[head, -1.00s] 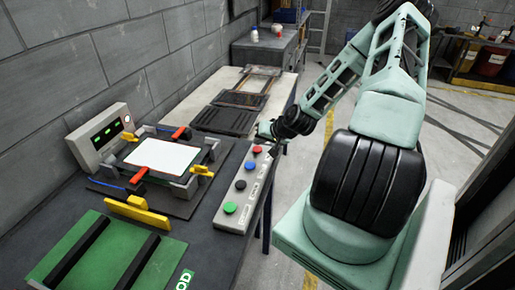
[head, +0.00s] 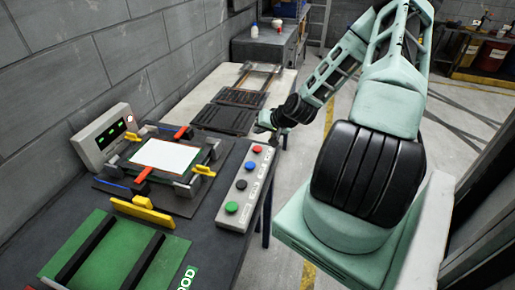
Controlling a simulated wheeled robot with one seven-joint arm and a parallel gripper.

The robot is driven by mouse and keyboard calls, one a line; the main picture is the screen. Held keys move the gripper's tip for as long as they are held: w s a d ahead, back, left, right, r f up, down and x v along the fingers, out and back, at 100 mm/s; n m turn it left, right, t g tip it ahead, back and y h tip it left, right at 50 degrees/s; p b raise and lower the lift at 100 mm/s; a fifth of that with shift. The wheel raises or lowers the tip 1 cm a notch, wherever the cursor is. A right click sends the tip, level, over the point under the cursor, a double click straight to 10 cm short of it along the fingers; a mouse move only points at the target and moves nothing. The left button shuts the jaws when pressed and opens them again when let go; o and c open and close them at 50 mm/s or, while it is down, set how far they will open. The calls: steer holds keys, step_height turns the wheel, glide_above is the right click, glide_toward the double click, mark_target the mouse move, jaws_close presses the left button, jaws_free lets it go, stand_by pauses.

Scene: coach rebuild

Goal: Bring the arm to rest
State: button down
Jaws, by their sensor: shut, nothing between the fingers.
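My gripper (head: 268,122) is at the end of my mint-green and black arm, beyond the far end of the button box (head: 237,210). It is small in the head view and partly hidden by my wrist. It is shut, with nothing seen in it. The arm reaches from the lower right, bends high at the upper right and comes down toward the bench's right edge. I cannot tell how high the gripper is above the bench.
The bench holds a clamped fixture with a white plate (head: 165,155), a display box (head: 103,137) and a green board (head: 95,250). Dark trays (head: 228,120) lie on the pale table behind. A grey block wall is at left. Open floor (head: 350,105) lies right of the bench.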

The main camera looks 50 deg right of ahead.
stand_by(0.4)
steer(key=a+r+n+g+y+b, duration=0.1)
steer(key=a+r+n+g, duration=0.15)
steer(key=a, duration=0.65)
steer(key=a+r+n+g+y+b, duration=0.15)
steer(key=a+n, duration=0.25)
steer(key=a, duration=0.5)
steer(key=a+r+n+g, duration=0.2)
steer(key=a+n, duration=0.1)
steer(key=a, duration=0.6)
steer(key=s+a+r+n+g+b, duration=0.1)
steer(key=s+a+r+n, duration=0.3)
steer(key=s+a, duration=0.4)
steer(key=s+a+r+n+g+h+b, duration=0.1)
steer(key=s+a+r+n+g, duration=0.1)
steer(key=s+a, duration=0.7)
steer(key=s+r+n, duration=0.1)
steer(key=s+r, duration=0.1)
steer(key=s, duration=0.2)
steer(key=shift+s+r+n+b, duration=0.35)
steer(key=shift+r, duration=0.05)
steer(key=shift+h, duration=0.25)
stand_by(2.2)
